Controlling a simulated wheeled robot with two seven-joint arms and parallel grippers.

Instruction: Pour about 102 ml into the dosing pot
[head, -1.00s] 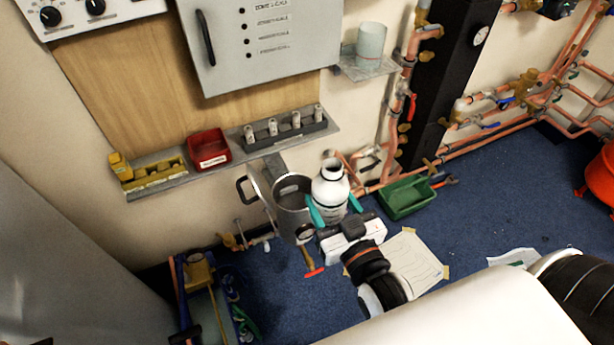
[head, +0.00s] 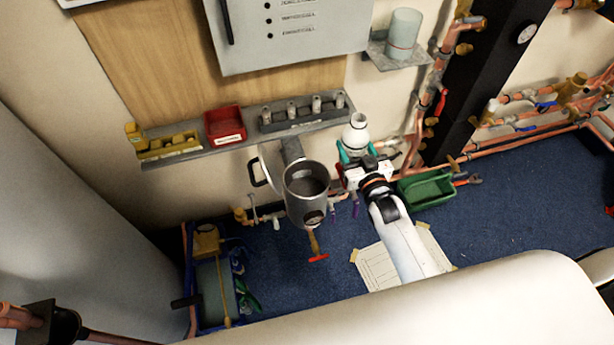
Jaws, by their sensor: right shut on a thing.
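The dosing pot (head: 306,212) is a grey metal cylinder with an open top, fixed below the wall shelf. My right gripper (head: 357,158), with teal fingers, is shut on a white bottle (head: 355,134) with a dark band. The bottle is roughly upright, up and to the right of the pot's mouth in the picture, apart from it. Its liquid level cannot be seen. My left gripper is not in view.
The wall shelf (head: 190,152) bears a red bin (head: 224,124), a yellow rack and a grey rack of fittings. A translucent beaker (head: 404,32) stands on a small bracket. A green tray (head: 428,188) and taped paper lie on the blue floor. Copper pipes line the right wall.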

